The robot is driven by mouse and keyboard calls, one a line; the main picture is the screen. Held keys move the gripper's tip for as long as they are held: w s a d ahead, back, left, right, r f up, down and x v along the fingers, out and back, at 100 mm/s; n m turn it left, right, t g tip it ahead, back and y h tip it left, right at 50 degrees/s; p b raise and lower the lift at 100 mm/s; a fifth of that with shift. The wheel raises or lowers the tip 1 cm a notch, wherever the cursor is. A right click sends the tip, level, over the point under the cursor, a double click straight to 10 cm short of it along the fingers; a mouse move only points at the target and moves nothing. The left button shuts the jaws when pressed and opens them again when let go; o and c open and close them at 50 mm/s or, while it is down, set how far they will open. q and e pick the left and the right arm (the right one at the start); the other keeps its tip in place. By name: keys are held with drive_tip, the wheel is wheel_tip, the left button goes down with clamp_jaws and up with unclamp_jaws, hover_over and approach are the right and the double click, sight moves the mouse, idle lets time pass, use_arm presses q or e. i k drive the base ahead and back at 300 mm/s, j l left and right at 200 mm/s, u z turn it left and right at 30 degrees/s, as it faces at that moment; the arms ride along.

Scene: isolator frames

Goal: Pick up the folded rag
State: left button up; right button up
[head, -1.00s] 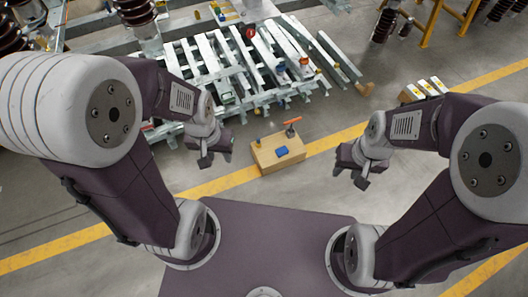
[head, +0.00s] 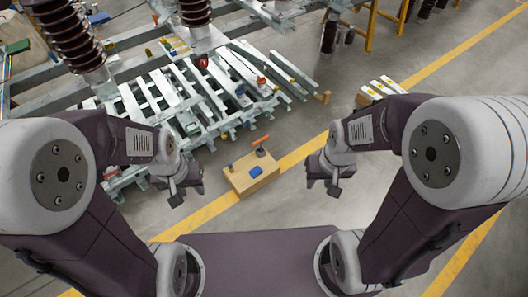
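A small blue flat item (head: 256,171), which looks like the folded rag, lies on top of a light wooden box (head: 243,188) on the floor in the head view. It is too small for me to make out folds. My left gripper (head: 186,194) hangs left of the box, apart from it, with its fingers spread and nothing visible between them. My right gripper (head: 322,186) hangs right of the box, also apart from it, with its fingers spread and empty. Nothing covers the blue item.
An orange-handled tool (head: 261,142) and a small dark item stand at the box's back edge. A slatted metal rack (head: 170,98) with several small items lies beyond. A yellow floor line (head: 300,153) passes by the box. Open floor (head: 420,210) lies to the right.

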sight(256, 172)
drive_tip(key=i+j+z, duration=0.2)
drive_tip(key=i+z, duration=0.15)
drive_tip(key=i, duration=0.2)
drive_tip(key=i+j+z, duration=0.35)
drive_tip(key=i, duration=0.15)
